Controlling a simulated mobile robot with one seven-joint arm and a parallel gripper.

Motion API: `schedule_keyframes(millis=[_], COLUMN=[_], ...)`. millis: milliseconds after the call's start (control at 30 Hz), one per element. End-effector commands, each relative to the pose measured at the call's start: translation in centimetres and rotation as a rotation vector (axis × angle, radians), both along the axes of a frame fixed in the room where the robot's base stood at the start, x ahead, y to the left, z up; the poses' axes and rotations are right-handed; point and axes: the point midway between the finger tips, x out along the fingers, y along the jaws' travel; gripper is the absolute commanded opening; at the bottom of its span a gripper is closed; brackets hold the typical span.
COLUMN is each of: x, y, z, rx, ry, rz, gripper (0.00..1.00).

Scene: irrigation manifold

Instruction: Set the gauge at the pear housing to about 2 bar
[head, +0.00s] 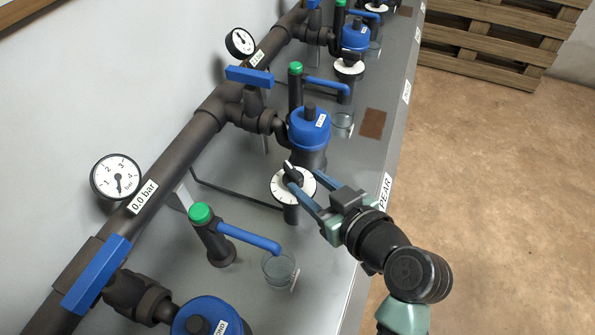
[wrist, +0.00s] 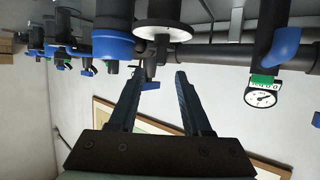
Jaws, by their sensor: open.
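The pear housing (head: 310,128) has a blue cap with a small label I cannot read; a PEAR sign (head: 384,192) is on the bench edge beside it. In front of it is a white dial disc (head: 276,188) with a black pointer knob (head: 291,172). The disc also shows in the wrist view (wrist: 165,28). A round gauge (head: 116,177) on the pipe at left has its needle pointing down near 0, with a "0.0 bar" tag (head: 144,197). My gripper (head: 304,179) is open, fingertips at the knob and disc, not closed on it; contact cannot be told.
A blue lever (head: 250,76) lies left to right above the branch to the pear housing. A near blue lever (head: 97,275) lies along the main pipe. A green-topped tap (head: 200,215) and glass cup (head: 280,268) stand nearby. Open floor (head: 490,200) is at right.

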Motion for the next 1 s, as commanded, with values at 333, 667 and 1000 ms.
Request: schedule_keyframes(millis=[333, 667, 1000], x=[-4.7, -5.2, -5.2], y=[-2.8, -3.0, -3.0], z=[2.2, 2.5, 3.8], rx=[0.0, 0.0, 0.0], ry=[0.001, 0.0, 0.0], rz=[-0.002, 0.0, 0.0], gripper=[0.49, 0.49, 0.49])
